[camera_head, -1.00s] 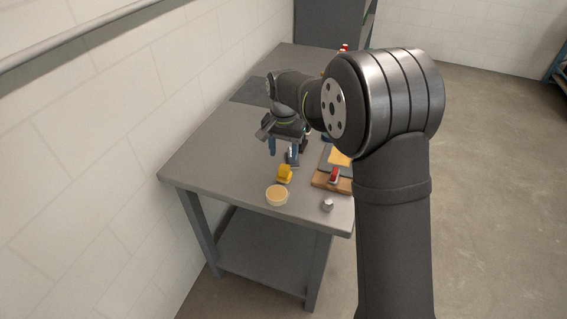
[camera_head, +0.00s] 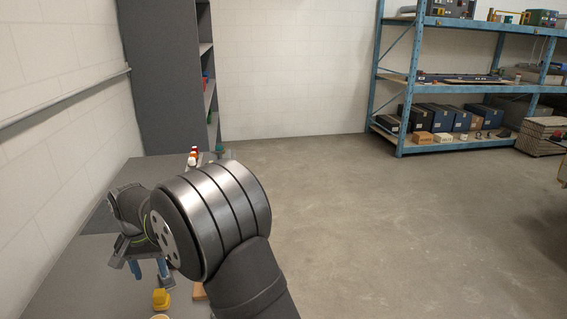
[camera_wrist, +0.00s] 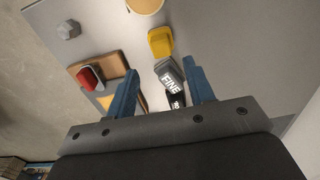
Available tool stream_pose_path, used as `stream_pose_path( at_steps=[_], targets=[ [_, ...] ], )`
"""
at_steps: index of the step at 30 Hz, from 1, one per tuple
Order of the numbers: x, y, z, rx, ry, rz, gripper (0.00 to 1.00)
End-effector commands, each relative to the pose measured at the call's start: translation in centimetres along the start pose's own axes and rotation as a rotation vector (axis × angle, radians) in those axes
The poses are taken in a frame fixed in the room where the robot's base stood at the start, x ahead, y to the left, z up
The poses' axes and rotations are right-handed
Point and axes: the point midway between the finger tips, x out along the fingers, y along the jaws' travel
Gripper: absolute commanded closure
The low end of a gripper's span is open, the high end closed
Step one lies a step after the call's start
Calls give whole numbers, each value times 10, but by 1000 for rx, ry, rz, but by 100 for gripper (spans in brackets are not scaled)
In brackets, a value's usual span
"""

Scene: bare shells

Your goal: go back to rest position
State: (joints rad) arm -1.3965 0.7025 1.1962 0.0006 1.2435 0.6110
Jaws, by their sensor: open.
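My gripper (camera_head: 149,272) hangs over the grey workbench (camera_head: 95,240) at the lower left of the head view, fingers pointing down. In the wrist view its two blue fingers (camera_wrist: 160,72) stand apart with a gap between them. A grey block marked "FINE" (camera_wrist: 169,74) shows in that gap, apparently below the fingers on the bench. A dark item with white lettering (camera_wrist: 177,99) lies close to it, partly hidden by the gripper. My arm covers part of the bench in the head view.
A yellow object (camera_wrist: 160,41), a round tan-topped container (camera_wrist: 146,4), a grey knob-like piece (camera_wrist: 68,29) and a wooden board (camera_wrist: 117,64) with a red item (camera_wrist: 90,76) are near. A tall grey cabinet (camera_head: 160,80) stands behind; blue shelving (camera_head: 400,90) is far right. Open floor lies right.

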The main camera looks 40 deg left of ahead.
Motion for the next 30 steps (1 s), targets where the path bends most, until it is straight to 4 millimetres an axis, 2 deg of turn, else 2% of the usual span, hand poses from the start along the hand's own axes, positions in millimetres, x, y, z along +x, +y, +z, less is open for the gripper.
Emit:
stream_pose_path(
  at_steps=[3, 14, 21, 30],
  targets=[
    [26, 1, 1, 0, -5, 3, 52],
    [96, 1, 1, 0, -3, 2, 52],
    [66, 0, 0, 0, 1, -1, 52],
    [56, 0, 0, 0, 0, 0, 52]
  ],
)
